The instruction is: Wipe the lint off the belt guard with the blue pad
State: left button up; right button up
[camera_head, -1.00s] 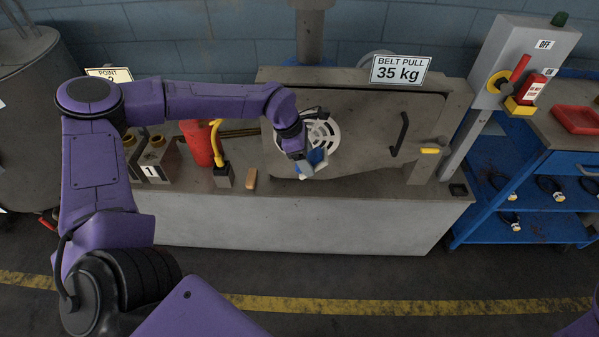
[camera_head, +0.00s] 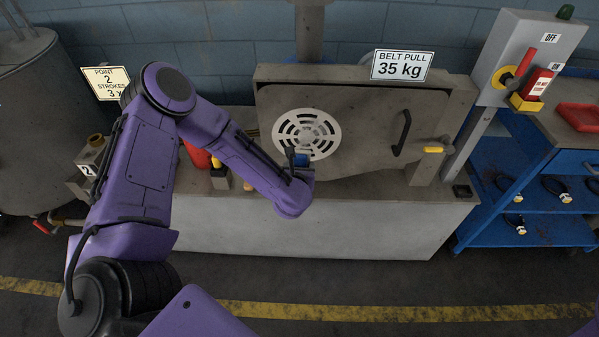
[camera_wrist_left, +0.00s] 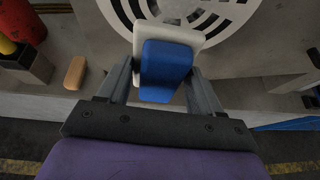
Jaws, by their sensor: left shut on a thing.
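The belt guard (camera_head: 345,108) is a grey panel with a round white slotted vent (camera_head: 307,124) at its left and a dark handle at its right. My left gripper (camera_head: 300,172) is just below the vent, shut on the blue pad (camera_head: 301,159). In the left wrist view my gripper (camera_wrist_left: 163,85) has one finger on each side of the blue pad (camera_wrist_left: 166,66), which has a white layer on its far side. The pad overlaps the vent's lower edge there; I cannot tell whether it touches. No lint can be made out. My right gripper is not in view.
A red cylinder (camera_head: 196,154) and a small tan block (camera_wrist_left: 75,72) are left of the guard. A grey switch box (camera_head: 528,58) with a red lever stands at the right, beside a blue cart (camera_head: 545,215). The floor in front is clear.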

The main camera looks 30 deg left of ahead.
aim_at(301, 147)
pick_arm(q)
jog(key=shift+w+a+f+n+y, duration=0.1)
jog(key=shift+f+n+y, duration=0.2)
jog(key=shift+f+y, duration=0.1)
jog(key=shift+w+a, duration=0.15)
jog(key=shift+a, duration=0.05)
jog(key=shift+w+a+b, duration=0.1)
jog(key=shift+w+a, duration=0.35)
jog(key=shift+w, duration=0.3)
jog(key=shift+w+a+b, duration=0.15)
jog(key=shift+w+a, duration=0.35)
jog(key=shift+w, duration=0.3)
jog(key=shift+w+a+b, duration=0.1)
jog(key=shift+w+a, duration=0.35)
jog(key=shift+w, duration=0.3)
jog(key=shift+w+a+b, duration=0.5)
jog(key=shift+w+b, duration=0.05)
jog(key=shift+w, duration=0.3)
jog(key=shift+d, duration=0.1)
